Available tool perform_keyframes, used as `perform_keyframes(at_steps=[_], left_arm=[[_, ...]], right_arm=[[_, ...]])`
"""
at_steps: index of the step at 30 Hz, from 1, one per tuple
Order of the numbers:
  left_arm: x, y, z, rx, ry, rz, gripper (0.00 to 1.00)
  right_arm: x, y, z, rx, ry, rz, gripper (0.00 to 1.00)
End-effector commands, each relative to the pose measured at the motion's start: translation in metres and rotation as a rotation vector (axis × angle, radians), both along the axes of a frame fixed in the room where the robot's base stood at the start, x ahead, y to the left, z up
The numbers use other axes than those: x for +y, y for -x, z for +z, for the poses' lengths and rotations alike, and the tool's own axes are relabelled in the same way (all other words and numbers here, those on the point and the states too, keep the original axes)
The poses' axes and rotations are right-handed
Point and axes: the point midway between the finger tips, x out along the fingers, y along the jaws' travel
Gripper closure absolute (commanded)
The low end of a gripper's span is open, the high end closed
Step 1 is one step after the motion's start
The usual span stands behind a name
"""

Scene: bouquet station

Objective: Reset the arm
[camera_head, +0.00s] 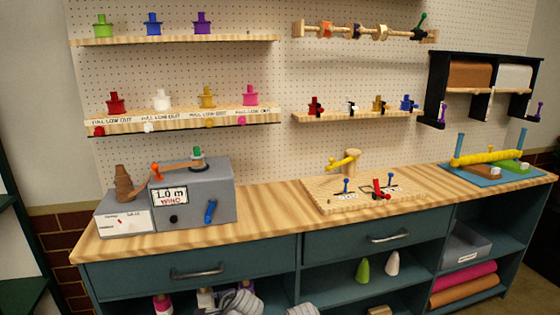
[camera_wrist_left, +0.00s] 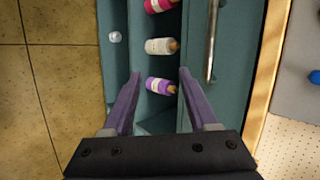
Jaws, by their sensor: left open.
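Beyond the fingers are the cabinet's open lower shelves. In the head view no gripper can be made out clearly. A grey machine (camera_head: 222,188) marked "1.0 m WIND" stands on the left of the counter. It carries a brown cone (camera_head: 123,184), a wooden arm with an orange knob (camera_head: 155,170), and a blue handle (camera_head: 210,211). A wooden board (camera_head: 330,202) at mid-counter carries a yellow piece on a post (camera_head: 353,158) and a red lever (camera_head: 378,188).
A blue tray (camera_head: 480,178) with a yellow bar sits at the counter's right. Pegboard shelves (camera_head: 175,40) hold coloured spools. The counter between machine and board is clear.

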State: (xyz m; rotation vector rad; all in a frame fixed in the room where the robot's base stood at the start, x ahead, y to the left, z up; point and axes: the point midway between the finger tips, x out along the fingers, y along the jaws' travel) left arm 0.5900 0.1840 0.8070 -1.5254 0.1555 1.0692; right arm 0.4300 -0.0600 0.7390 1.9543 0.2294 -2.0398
Motion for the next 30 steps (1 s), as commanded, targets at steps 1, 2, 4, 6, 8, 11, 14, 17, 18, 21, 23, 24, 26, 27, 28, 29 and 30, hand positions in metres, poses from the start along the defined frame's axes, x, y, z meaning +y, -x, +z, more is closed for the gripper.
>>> perform_keyframes(at_steps=[1,2,4,6,8,11,14,17,18,21,23,24,26,27,28,29,30], left_arm=[[-0.017,0.021,-0.016,0.038,0.124,0.095,0.42],[-0.027,0.033,-0.025,0.063,0.191,0.154,0.42],[-0.047,0.059,-0.041,0.122,0.319,0.281,0.42],[-0.066,0.083,-0.052,0.181,0.416,0.39,0.42],[-0.082,0.103,-0.059,0.234,0.48,0.476,0.42],[-0.105,0.135,-0.066,0.323,0.563,0.609,0.42],[-0.128,0.166,-0.068,0.415,0.619,0.734,0.42],[-0.124,0.161,-0.037,0.402,0.615,0.727,0.42],[-0.124,0.161,-0.029,0.401,0.615,0.726,0.42],[-0.124,0.161,-0.008,0.401,0.614,0.725,0.42],[-0.124,0.161,0.006,0.401,0.614,0.725,0.42],[-0.124,0.161,0.016,0.4,0.614,0.724,0.42],[-0.124,0.161,0.031,0.4,0.614,0.724,0.42],[-0.124,0.16,0.04,0.4,0.614,0.724,0.42],[-0.124,0.16,0.047,0.4,0.614,0.724,0.42],[-0.124,0.16,0.053,0.399,0.614,0.724,0.42],[-0.124,0.16,0.06,0.399,0.614,0.724,0.42]], right_arm=[[0.0,0.0,0.0,0.0,0.0,0.0,1.0],[0.0,0.0,0.0,0.0,0.0,0.0,1.0],[0.0,0.0,0.0,0.0,0.0,0.0,1.0],[0.0,0.0,0.0,0.0,0.0,0.0,1.0],[0.0,0.0,0.0,0.0,0.0,0.0,1.0],[0.0,0.0,0.0,0.0,0.0,0.0,1.0],[0.0,0.0,0.0,0.0,0.0,0.0,1.0],[0.0,0.0,0.032,0.0,0.0,0.0,1.0],[0.0,0.0,0.039,0.0,0.0,0.0,1.0],[0.0,0.0,0.061,0.0,0.0,0.0,1.0],[0.0,0.0,0.074,0.0,0.0,0.0,1.0],[0.0,0.0,0.084,0.0,0.0,0.0,1.0],[0.0,0.0,0.099,0.0,0.0,-0.001,1.0],[0.0,0.0,0.108,0.0,0.0,-0.001,1.0],[0.0,0.0,0.115,0.0,0.0,-0.001,1.0],[0.0,0.0,0.121,0.0,0.0,-0.001,1.0],[0.0,0.0,0.128,0.0,0.0,-0.001,1.0]])
